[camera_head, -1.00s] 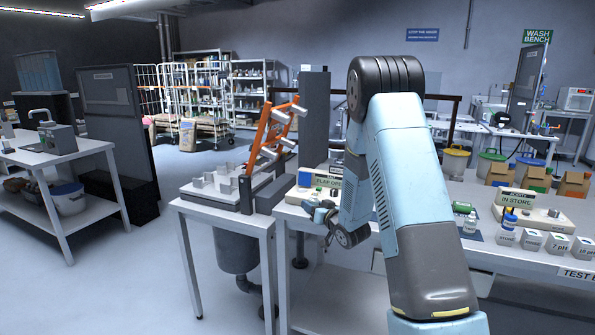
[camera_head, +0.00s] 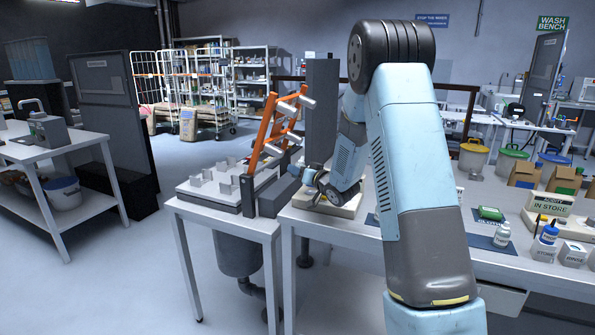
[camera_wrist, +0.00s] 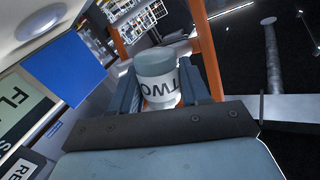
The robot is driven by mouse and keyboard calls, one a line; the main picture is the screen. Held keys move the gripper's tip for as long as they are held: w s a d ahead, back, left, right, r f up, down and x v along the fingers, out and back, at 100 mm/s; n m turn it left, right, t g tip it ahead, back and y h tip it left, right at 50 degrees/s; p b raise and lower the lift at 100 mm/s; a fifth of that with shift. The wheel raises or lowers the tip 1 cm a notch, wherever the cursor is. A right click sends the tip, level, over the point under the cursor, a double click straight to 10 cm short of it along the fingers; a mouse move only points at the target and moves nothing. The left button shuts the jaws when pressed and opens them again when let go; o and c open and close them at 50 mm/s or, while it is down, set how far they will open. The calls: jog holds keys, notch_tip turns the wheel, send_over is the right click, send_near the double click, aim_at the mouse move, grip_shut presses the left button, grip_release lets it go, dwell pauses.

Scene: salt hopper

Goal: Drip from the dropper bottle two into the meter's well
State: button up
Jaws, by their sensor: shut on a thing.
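My gripper (camera_head: 311,184) is low over the left end of the white bench. In the wrist view its dark fingers stand either side of a white bottle (camera_wrist: 158,88) with a grey top, lettered TWO, and it is shut on that bottle. The bottle looks tilted; its tip is hidden. A cream device (camera_head: 341,208) sits just under and beside my gripper, mostly hidden by my arm. The wrist view shows a cream surface with a shiny round disc (camera_wrist: 40,22) and a blue panel (camera_wrist: 68,68). I cannot tell whether the disc is the meter's well.
An orange frame (camera_head: 268,130) stands on the grey stand at left, close to my gripper. A dark post (camera_head: 322,110) rises behind. To the right are a green item (camera_head: 491,213), a small white bottle (camera_head: 502,234), an IN STORE sign (camera_head: 550,204) and white boxes (camera_head: 573,254).

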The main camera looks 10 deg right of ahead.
jog(key=shift+w+d+f, duration=0.1)
jog(key=shift+d, duration=1.4)
jog(key=m, duration=0.3)
jog(key=s+a+m, duration=0.1)
jog(key=shift+a+f, duration=0.1)
jog(key=shift+f, duration=0.1)
jog(key=m, duration=0.2)
jog(key=a+m, duration=0.1)
jog(key=shift+s+a+f+m, duration=0.1)
jog(key=shift+s+m, duration=0.05)
jog(key=shift+m, duration=0.25)
jog(key=m, duration=0.5)
jog(key=shift+s+a+m+t, duration=0.15)
jog(key=shift+a+m+t, duration=0.15)
jog(key=m, duration=0.2)
jog(key=r+m, duration=0.1)
jog(key=m, duration=0.1)
jog(key=shift+r+m, duration=0.1)
jog(key=shift+m, duration=0.3)
jog(key=shift+y, duration=0.3)
